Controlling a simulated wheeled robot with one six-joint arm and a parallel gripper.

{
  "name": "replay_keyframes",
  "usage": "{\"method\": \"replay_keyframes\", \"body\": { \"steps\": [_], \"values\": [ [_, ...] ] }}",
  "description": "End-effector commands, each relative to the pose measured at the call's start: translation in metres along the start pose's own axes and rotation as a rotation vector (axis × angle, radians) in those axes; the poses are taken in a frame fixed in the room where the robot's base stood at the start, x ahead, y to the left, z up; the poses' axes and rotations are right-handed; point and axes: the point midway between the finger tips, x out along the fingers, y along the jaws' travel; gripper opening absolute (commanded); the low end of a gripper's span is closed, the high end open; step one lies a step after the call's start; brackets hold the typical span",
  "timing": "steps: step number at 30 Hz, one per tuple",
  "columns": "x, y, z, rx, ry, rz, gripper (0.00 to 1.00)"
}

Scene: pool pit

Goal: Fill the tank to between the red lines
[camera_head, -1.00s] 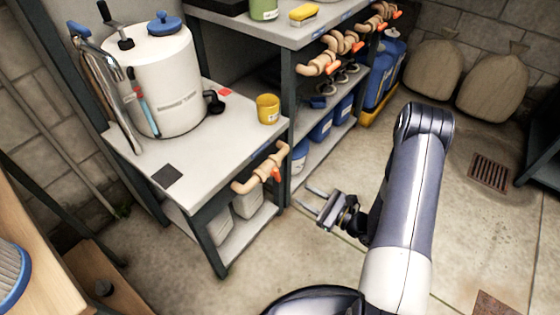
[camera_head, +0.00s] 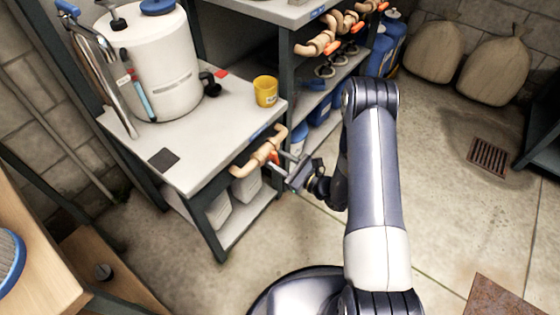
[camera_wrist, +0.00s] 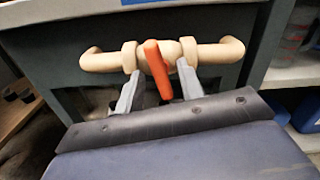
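The white tank (camera_head: 172,70) with a blue lid stands on the bench. A narrow tube gauge (camera_head: 138,95) on its front shows blue in its lower part; red lines are too small to make out. A beige pipe (camera_head: 243,171) with an orange valve handle (camera_head: 273,157) runs along the bench's front edge. My gripper (camera_head: 280,163) is at this valve. In the wrist view the orange handle (camera_wrist: 158,70) slants down between the two open fingers of my gripper (camera_wrist: 157,78), with gaps visible either side. The pipe (camera_wrist: 218,53) lies just beyond the fingertips.
A yellow cup (camera_head: 265,92) stands on the bench (camera_head: 205,150) near its right edge. A metal pipe with a blue handle (camera_head: 68,8) stands left of the tank. More beige pipes with orange handles (camera_head: 333,45) line the shelf behind. Open floor (camera_head: 440,190) lies right of my arm.

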Motion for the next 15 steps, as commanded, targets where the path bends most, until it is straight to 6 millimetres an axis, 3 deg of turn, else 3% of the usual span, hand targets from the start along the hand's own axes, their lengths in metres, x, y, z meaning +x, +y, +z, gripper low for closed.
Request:
{"method": "replay_keyframes", "body": {
  "steps": [10, 15],
  "values": [
    [0.0034, 0.0000, 0.0003, 0.000, 0.000, -0.001, 0.36],
    [0.0032, 0.0000, 0.0002, 0.000, 0.000, 0.000, 0.22]
  ]
}}
